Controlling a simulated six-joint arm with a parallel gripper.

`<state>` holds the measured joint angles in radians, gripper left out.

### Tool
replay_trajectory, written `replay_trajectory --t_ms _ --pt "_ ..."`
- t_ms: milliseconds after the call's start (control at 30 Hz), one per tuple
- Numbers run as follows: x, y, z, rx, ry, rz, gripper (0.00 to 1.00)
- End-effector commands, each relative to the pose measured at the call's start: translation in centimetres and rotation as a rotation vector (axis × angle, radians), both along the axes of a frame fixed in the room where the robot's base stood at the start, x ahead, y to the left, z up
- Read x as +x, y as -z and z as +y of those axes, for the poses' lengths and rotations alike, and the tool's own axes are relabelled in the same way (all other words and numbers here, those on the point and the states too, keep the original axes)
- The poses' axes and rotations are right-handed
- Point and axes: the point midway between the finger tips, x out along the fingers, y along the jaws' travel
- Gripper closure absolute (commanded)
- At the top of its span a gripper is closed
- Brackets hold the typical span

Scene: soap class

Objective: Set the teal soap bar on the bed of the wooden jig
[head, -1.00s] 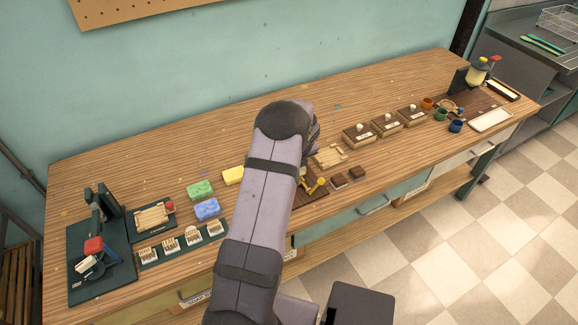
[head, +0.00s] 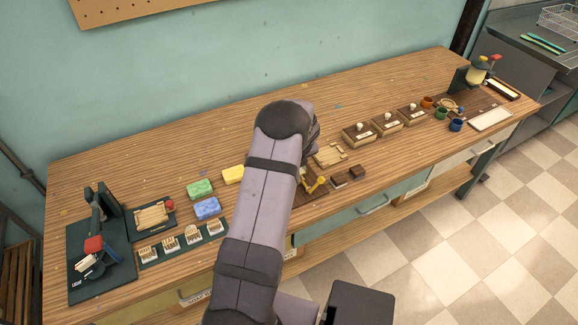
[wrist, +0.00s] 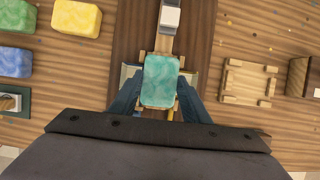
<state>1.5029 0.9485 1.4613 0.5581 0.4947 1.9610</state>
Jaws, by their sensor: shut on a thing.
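The teal soap bar (wrist: 160,82) is in the middle of the wrist view, with its long side running up and down the picture. My gripper (wrist: 160,96) is shut on it, one finger at each side. Light wooden parts of the jig (wrist: 181,62) show around the bar's edges, on a dark brown board (wrist: 202,35). The bar hides most of the jig's bed. I cannot tell whether the bar touches the bed or hangs just above it. In the head view my arm hides the bar and gripper.
Green (head: 200,189), yellow (head: 232,174) and blue (head: 207,208) soap bars lie to the left. A light wooden tray (wrist: 248,82) lies close on the right in the wrist view. A pale block (wrist: 170,17) is beyond the jig. Bare bench (head: 250,125) lies behind.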

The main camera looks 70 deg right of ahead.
Motion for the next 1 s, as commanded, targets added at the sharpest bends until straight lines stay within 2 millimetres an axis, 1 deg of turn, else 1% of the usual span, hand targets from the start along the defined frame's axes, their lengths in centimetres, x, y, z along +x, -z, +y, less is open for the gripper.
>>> replay_trajectory --t_ms 600,1000 --pt "0.01 0.65 -0.04 -0.001 0.0 0.0 0.82" --pt "0.0 0.73 -0.03 -0.001 0.0 0.0 0.82"
